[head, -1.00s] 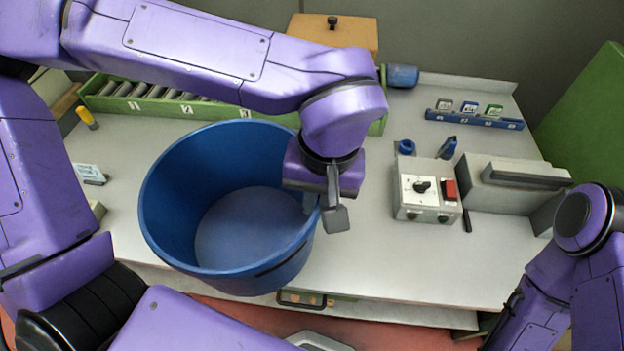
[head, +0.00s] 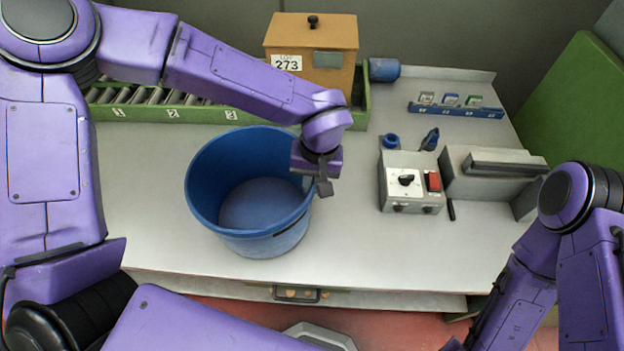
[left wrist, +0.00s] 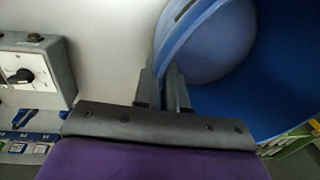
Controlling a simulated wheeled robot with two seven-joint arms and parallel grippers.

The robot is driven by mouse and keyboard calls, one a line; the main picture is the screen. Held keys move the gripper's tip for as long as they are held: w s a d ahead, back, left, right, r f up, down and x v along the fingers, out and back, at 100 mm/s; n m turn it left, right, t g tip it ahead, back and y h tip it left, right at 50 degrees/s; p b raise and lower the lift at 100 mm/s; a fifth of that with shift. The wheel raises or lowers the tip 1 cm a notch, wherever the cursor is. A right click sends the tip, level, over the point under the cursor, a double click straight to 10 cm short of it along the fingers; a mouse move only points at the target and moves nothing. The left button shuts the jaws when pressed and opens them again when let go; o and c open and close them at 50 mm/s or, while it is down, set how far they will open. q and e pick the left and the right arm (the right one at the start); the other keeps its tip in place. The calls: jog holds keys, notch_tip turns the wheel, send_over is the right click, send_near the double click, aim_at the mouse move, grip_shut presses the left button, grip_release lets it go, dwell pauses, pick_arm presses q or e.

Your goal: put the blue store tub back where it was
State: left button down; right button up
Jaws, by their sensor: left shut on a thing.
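The blue store tub (head: 262,243) is a large, round, open tub, upright over the middle-left of the grey bench; its inside looks empty. I cannot tell whether its base touches the bench. My left gripper (head: 318,184) is at the tub's right rim and is shut on its wall. In the left wrist view, the two fingers (left wrist: 165,92) straddle the wall of the tub (left wrist: 285,85). My right arm comes in at the lower right, but its gripper is outside the view.
A green roller rack (head: 215,118) with numbered spots runs along the back left, beside an orange-brown box (head: 330,50) labelled 273. A control box (head: 410,190) and grey machine (head: 490,180) stand at right. A blue slotted holder (head: 455,109) is behind them. Bench between tub and control box is clear.

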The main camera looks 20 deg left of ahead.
pick_arm(q)
jog(key=shift+f, duration=0.4)
jog(key=c, duration=1.2)
grip_release()
notch_tip(320, 180, up, 12)
jog(key=d+b, duration=0.1)
jog(key=shift+w+d, duration=0.1)
